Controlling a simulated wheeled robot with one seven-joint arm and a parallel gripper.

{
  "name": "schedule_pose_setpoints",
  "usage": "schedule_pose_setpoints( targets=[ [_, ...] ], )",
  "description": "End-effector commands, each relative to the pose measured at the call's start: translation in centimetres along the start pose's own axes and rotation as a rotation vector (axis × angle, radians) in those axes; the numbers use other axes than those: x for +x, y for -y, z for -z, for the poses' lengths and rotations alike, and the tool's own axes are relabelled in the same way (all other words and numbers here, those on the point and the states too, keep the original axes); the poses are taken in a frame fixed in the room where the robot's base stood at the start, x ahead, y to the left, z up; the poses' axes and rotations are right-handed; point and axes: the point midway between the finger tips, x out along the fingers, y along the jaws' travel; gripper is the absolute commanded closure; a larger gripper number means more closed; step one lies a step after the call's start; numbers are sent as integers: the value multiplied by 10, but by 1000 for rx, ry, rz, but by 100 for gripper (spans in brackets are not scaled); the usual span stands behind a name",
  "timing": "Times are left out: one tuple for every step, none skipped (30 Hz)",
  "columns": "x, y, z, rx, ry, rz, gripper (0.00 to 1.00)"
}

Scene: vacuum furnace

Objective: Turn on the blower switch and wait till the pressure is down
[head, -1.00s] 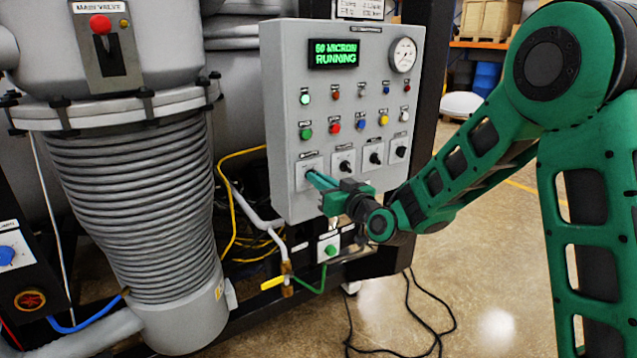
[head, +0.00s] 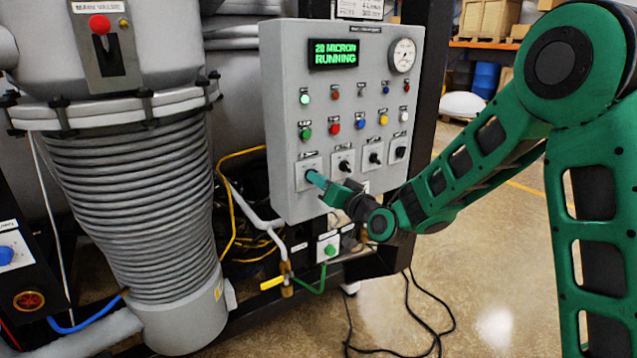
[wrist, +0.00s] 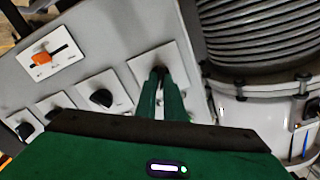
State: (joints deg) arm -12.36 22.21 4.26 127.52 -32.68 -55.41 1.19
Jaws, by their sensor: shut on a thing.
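The control panel (head: 283,105) is a grey box with a green display (head: 334,54) reading "20 MICRON RUNNING". A round dial gauge (head: 402,55) sits at its upper right. A row of rotary switches runs along its lower part. My gripper (head: 316,180) is at the leftmost switch plate (head: 307,163) of that row. In the wrist view its green fingers (wrist: 162,80) are closed together on a dark knob at this plate (wrist: 140,66), mostly hidden by the fingers. The switch labels are too small to read.
A ribbed grey vessel (head: 135,200) stands left of the panel. A small box with a green button (head: 330,250) and a yellow-handled valve (head: 272,283) are below. Black cables (head: 410,320) lie on the floor. Floor at lower right is open.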

Motion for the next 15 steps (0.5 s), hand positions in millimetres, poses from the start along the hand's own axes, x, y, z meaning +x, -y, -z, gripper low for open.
schedule_pose_setpoints(
  targets=[
    [-1, -4, -2, 1, 4, -7, 100],
    [-1, -4, -2, 1, 4, -7, 100],
    [-1, -4, -2, 0, 4, -7, 100],
    [-1, -4, -2, 0, 4, -7, 100],
    [-2, -4, -2, 0, 3, -8, 100],
    [-2, -4, -2, 0, 3, -8, 100],
    [-2, -4, -2, 0, 3, -8, 100],
    [-2, -4, -2, 0, 3, -8, 84],
    [-1, -4, -1, 0, 3, -8, 75],
    [-1, -4, -1, 0, 3, -7, 73],
    [-1, -4, -1, 0, 2, -6, 73],
    [-1, -3, -1, -1, 2, -6, 73],
    [-1, -3, -1, -1, 2, -5, 73],
    [-1, -3, -1, -1, 2, -5, 73],
    [-1, -2, -1, -1, 1, -5, 73]
  ],
)
